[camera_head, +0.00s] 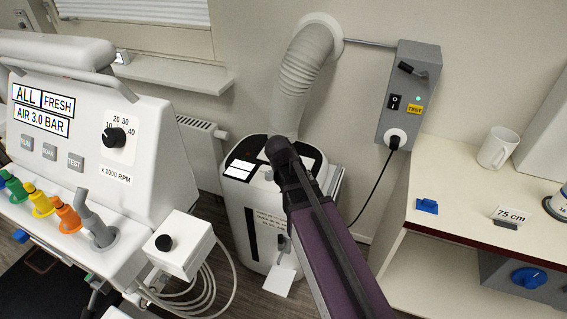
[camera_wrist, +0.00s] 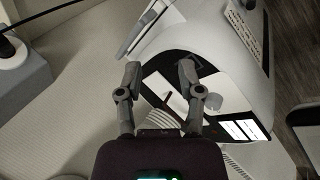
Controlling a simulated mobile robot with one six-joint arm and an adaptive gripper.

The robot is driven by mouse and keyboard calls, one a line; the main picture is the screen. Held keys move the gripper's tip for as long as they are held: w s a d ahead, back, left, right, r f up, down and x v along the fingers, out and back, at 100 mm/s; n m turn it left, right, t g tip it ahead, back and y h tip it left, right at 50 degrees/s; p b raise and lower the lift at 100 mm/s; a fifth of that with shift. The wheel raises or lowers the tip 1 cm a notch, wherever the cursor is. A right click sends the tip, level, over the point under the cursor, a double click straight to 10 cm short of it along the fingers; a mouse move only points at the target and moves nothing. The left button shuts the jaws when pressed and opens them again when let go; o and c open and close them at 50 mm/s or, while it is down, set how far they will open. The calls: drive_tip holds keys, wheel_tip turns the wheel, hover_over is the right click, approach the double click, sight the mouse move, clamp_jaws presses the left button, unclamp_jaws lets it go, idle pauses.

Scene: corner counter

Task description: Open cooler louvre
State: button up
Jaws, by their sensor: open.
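The cooler (camera_head: 238,205) is a white floor unit with a dark top panel and a ribbed grey hose (camera_head: 300,70) rising to the wall. In the wrist view its white body (camera_wrist: 225,30) curves across the right side. A pale, flap-like panel (camera_wrist: 138,32) stands out from its edge there; I cannot tell surely whether this is the louvre. My gripper (camera_wrist: 160,72) is open and empty, with its two fingers apart over the cooler's dark top. Contact is not clear. In the head view my arm covers part of the cooler's top and right side, and the fingers are hidden.
A white machine with knobs (camera_head: 95,120) stands at left, with a small control box (camera_head: 180,245) and coiled hoses. A grey wall switch box (camera_head: 408,95) has a black cable hanging from it. A counter (camera_head: 465,190) with a mug (camera_head: 497,148) is at right.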

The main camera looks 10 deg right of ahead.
drive_tip(key=w+a+f+n+t+h+b, duration=0.1)
drive_tip(key=w+f+b, duration=0.1)
drive_tip(key=w+b, duration=0.1)
drive_tip(key=w+a+f+n+t+h+b, duration=0.1)
drive_tip(key=w+a+f+h+b, duration=0.1)
drive_tip(key=w+b, duration=0.2)
drive_tip(key=w+a+f+n+t+h+b, duration=0.1)
drive_tip(key=w+a+f+b, duration=0.1)
drive_tip(key=w+b, duration=0.2)
drive_tip(key=shift+f+t+h, duration=0.2)
drive_tip(key=shift+t+h, duration=0.1)
drive_tip(key=shift+h, duration=0.1)
drive_tip(key=w+a+n+t+h+b, duration=0.1)
drive_tip(key=w+a+b, duration=0.1)
drive_tip(key=w+a+f+n+t+b, duration=0.1)
drive_tip(key=w+a+b, duration=0.1)
drive_tip(key=a+b, duration=0.1)
drive_tip(key=w+a+t+h+b, duration=0.1)
drive_tip(key=w+a+b, duration=0.1)
drive_tip(key=b, duration=0.1)
drive_tip(key=shift+w+a+f+n+t+h, duration=0.2)
drive_tip(key=shift+a+f+n+t+h, duration=0.1)
drive_tip(key=shift+a+n+t, duration=0.1)
drive_tip(key=shift+w+a+r, duration=0.1)
drive_tip(key=shift+a+r, duration=0.05)
drive_tip(key=shift+a, duration=0.1)
drive_tip(key=shift+d, duration=0.1)
drive_tip(key=b+x, duration=0.3)
drive_tip(key=x, duration=1)
drive_tip(key=shift+w+d, duration=0.3)
